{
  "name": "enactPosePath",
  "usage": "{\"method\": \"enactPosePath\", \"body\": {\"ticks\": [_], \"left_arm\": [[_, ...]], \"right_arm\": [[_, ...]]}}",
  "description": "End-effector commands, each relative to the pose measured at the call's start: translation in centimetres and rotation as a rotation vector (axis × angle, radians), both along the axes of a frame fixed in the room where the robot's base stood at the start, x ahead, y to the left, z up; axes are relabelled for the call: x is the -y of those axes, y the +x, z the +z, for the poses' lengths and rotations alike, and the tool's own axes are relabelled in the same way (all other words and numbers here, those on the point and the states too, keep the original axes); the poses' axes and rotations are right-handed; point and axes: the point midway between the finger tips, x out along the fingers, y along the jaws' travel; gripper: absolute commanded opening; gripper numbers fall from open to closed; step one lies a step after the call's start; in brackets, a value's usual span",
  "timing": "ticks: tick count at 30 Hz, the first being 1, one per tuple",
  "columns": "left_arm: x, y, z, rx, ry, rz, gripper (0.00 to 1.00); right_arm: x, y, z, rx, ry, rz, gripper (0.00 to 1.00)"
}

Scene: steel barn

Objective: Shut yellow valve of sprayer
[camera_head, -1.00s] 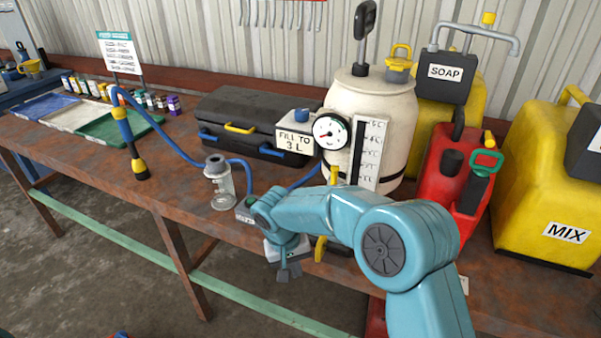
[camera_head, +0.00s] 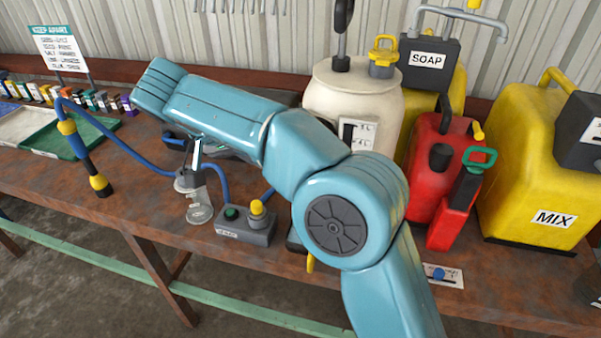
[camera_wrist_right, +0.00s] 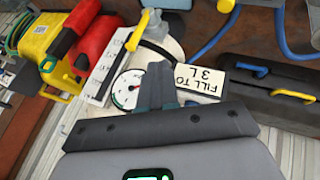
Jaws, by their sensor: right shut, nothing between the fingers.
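The cream sprayer tank (camera_head: 322,96) stands at the back of the bench, with my right arm across its front in the head view. In the right wrist view, its gauge (camera_wrist_right: 127,88) and "FILL TO 3 L" label (camera_wrist_right: 206,79) show upside down. My right gripper (camera_wrist_right: 157,68) is shut and empty, overlapping the gauge's edge, apart from the lever. My left gripper is out of view.
A red can (camera_head: 430,170) and the yellow MIX container (camera_head: 535,160) stand right. A black case (camera_wrist_right: 275,115) lies beside the tank. Blue hose crosses the bench.

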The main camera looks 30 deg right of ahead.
Motion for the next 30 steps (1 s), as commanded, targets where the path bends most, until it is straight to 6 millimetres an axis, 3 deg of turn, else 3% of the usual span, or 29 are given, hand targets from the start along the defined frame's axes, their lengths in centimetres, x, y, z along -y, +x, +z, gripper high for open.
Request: {"method": "enactPosePath", "body": {"ticks": [8, 21, 30], "left_arm": [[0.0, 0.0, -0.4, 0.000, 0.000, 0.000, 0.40], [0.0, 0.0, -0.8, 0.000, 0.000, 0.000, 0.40], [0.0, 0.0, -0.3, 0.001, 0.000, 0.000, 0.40]], "right_arm": [[0.7, -0.1, -1.2, -0.002, 0.001, 0.001, 0.00], [6.0, 0.4, -8.3, -0.005, 0.001, 0.004, 0.00], [8.8, -1.7, -8.1, -0.002, 0.001, 0.006, 0.00]]}}
